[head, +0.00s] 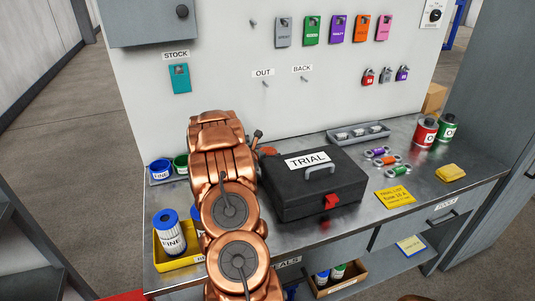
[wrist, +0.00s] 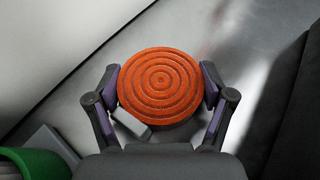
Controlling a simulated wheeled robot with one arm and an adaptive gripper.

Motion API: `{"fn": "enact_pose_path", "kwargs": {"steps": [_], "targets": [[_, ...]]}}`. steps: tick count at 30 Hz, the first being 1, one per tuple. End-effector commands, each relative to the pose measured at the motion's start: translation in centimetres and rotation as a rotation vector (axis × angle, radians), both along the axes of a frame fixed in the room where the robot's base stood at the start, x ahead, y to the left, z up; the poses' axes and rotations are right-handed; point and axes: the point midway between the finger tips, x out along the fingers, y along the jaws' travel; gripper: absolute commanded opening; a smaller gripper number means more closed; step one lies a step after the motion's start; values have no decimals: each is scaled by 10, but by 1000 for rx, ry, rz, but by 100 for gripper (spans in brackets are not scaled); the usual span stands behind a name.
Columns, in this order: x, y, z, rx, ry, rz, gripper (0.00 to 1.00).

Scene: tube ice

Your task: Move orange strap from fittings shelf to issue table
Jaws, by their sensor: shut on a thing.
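The orange strap (wrist: 160,85), a round coil with concentric rings, sits between the two fingers of my gripper (wrist: 160,92) in the wrist view. The gripper is shut on its sides. A small grey tab (wrist: 131,123) shows at the coil's lower left edge. In the head view a bit of orange (head: 268,151) shows beside the black case, and my copper arm hides most of the gripper. A steel-topped table (head: 345,232) lies below; no label names it as the issue table. I cannot tell whether the coil touches the steel. No fittings shelf is identifiable.
A black TRIAL case (head: 290,198) stands right of my arm. Green (head: 181,164) and blue (head: 160,169) cups are on the left. A yellow bin (head: 178,262) with blue-lidded jars is in front. Small straps (head: 388,160), a grey tray (head: 358,135) and cans (head: 425,131) are at right.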

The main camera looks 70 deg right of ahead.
Motion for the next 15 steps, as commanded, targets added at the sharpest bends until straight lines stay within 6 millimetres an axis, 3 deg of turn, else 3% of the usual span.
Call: {"fn": "enact_pose_path", "kwargs": {"steps": [7,8,13,15], "targets": [[0,0,-3,-1,0,1,41],[0,0,-2,-1,1,0,83],[0,0,-1,-1,1,0,100],[0,0,-1,0,0,0,100]]}}
